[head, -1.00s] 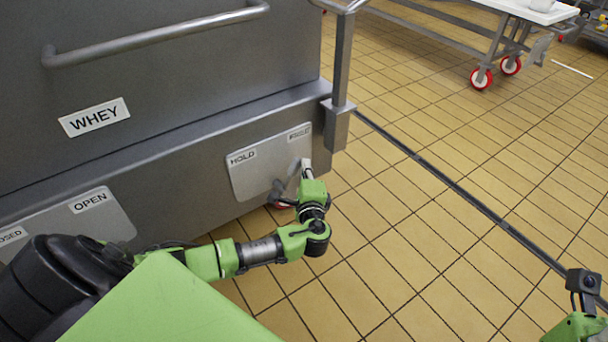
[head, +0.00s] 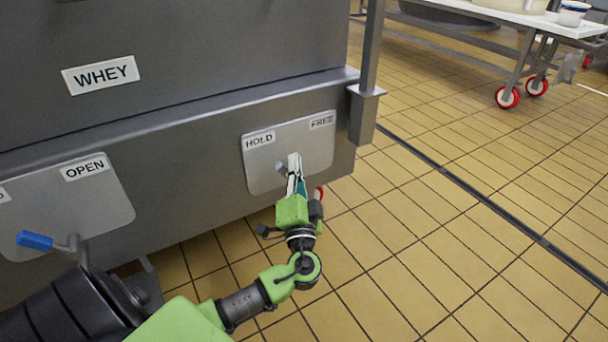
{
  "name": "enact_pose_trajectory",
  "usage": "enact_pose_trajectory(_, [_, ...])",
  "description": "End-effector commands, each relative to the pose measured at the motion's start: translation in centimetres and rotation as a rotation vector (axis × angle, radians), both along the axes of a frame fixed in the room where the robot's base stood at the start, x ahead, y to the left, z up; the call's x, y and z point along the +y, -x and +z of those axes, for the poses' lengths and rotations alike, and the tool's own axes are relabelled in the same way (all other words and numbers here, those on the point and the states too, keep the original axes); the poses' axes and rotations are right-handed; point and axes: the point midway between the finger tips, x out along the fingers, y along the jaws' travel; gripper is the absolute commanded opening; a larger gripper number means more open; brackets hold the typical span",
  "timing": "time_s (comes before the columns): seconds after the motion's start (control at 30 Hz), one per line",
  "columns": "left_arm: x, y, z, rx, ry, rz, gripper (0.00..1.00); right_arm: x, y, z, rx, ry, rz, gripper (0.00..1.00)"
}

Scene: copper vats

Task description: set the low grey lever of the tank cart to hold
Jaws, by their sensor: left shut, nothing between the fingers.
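The grey tank cart (head: 200,146) marked WHEY fills the left of the head view. Low on its side, at its right end, is a pale plate (head: 262,180) with a HOLD label (head: 260,139) at its upper left and a FREE label (head: 322,122) at its upper right. A short grey part of the low lever (head: 281,168) shows on this plate. My left gripper hides the rest, so I cannot tell where the lever points. My left gripper (head: 294,161) is shut and empty, its tips before the plate's middle, just right of that part; touching or not is unclear. My right gripper is out of view.
A second plate (head: 110,200) with an OPEN label and a blue-handled lever (head: 36,240) is at the left. The cart's corner post (head: 366,70) stands right of the plates. A white-topped trolley (head: 560,25) stands back right. Tiled floor between is clear.

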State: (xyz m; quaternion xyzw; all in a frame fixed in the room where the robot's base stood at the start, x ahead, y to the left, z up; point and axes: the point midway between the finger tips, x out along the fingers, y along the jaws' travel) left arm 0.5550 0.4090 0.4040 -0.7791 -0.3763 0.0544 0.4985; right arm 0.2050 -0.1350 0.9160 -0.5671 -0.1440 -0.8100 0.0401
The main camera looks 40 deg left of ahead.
Motion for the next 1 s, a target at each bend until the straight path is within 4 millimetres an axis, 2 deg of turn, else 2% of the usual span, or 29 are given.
enact_pose_trajectory(0.03, [0.2, 0.4, -0.7, 0.003, 0.0, -0.001, 0.0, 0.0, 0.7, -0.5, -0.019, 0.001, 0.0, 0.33])
enact_pose_trajectory(0.3, [0.7, 1.7, -0.9, 0.009, -0.004, -0.001, 0.0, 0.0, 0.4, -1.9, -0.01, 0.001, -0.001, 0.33])
enact_pose_trajectory(1.0, [1.0, 2.3, -1.2, 0.013, -0.002, 0.004, 0.0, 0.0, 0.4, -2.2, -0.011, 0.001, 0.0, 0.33])
